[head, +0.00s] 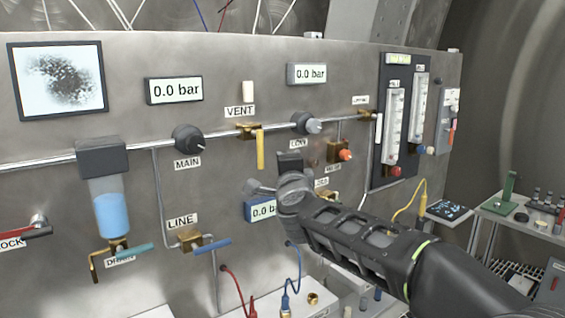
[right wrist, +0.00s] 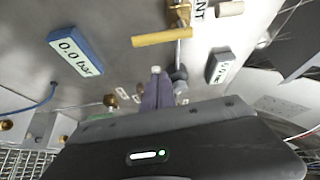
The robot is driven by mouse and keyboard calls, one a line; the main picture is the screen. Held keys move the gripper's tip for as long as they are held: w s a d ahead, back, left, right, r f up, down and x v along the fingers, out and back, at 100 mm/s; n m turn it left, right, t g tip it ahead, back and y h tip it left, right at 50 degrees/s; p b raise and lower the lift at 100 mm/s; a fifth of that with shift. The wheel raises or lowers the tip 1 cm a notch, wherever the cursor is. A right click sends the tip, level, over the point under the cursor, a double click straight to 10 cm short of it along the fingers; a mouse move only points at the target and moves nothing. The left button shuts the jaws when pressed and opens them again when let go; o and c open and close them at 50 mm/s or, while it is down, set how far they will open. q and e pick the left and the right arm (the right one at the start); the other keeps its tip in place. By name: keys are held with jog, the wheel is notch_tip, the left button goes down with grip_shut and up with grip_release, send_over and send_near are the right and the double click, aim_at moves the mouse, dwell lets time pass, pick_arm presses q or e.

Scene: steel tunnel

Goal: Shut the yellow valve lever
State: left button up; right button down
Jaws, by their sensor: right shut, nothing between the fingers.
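The yellow valve lever (head: 260,150) hangs straight down from the brass valve (head: 246,132) under the VENT label, crosswise to the horizontal pipe. In the right wrist view the same lever (right wrist: 161,38) lies across the picture, beside its brass body (right wrist: 180,12). My right gripper (head: 254,187) is just below the lever's lower end in the head view, partly hidden by my wrist. In the right wrist view its fingertips (right wrist: 156,72) are together and empty, with a visible gap to the lever. My left gripper is not in view.
Black MAIN knob (head: 188,138) and grey knob (head: 304,123) flank the valve on the pipe. A blue-framed gauge (head: 262,210) sits below my gripper. A blue LINE lever (head: 211,248) and blue-liquid bowl (head: 112,213) are to the left. A cluttered cart (head: 520,215) stands at right.

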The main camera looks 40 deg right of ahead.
jog(key=v, duration=0.4)
jog(key=shift+s, duration=0.2)
jog(key=shift+d, duration=0.1)
